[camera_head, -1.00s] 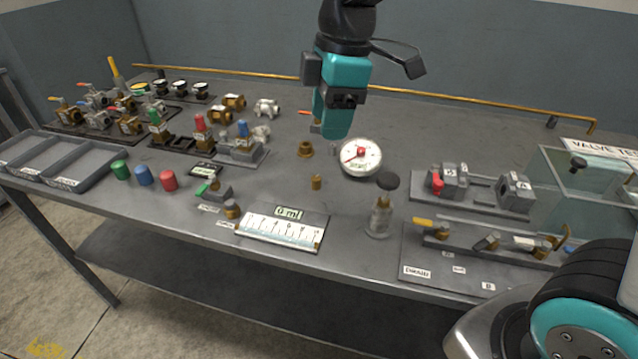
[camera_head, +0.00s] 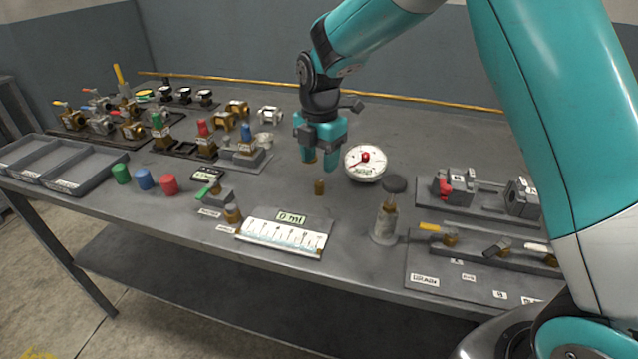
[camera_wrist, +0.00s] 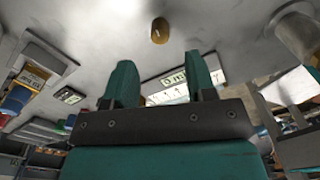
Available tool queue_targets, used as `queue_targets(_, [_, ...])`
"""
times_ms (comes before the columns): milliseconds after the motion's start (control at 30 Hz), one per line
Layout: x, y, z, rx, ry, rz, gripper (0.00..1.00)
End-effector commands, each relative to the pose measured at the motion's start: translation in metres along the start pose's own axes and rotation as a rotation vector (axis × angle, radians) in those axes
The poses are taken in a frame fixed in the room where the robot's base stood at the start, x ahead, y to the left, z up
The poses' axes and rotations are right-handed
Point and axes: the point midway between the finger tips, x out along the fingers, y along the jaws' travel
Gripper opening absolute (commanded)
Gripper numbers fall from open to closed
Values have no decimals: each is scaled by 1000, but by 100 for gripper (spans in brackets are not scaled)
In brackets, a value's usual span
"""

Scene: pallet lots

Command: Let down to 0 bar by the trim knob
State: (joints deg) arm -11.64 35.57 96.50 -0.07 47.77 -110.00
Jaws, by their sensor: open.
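A round white pressure gauge (camera_head: 366,162) with a red centre stands in mid-bench in the head view. Its reading is too small to tell. My gripper (camera_head: 320,166) points down just left of the gauge, apart from it, with its fingers spread and nothing seen held. In the wrist view my gripper (camera_wrist: 161,75) also shows two separated fingers. A small brass cylinder (camera_head: 320,187) stands in front of the gripper; a brass piece also shows beyond the fingers in the wrist view (camera_wrist: 160,31). I cannot tell which part is the trim knob.
Valve blocks (camera_head: 455,186) crowd the right, more valves and a grey tray (camera_head: 110,163) the left. The bench behind the gauge is fairly clear.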

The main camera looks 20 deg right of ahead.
Motion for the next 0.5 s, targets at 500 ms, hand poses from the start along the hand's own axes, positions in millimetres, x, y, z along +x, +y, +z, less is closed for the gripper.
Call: queue_targets(500, [71, 0, 0, 1, 1, -1, 51])
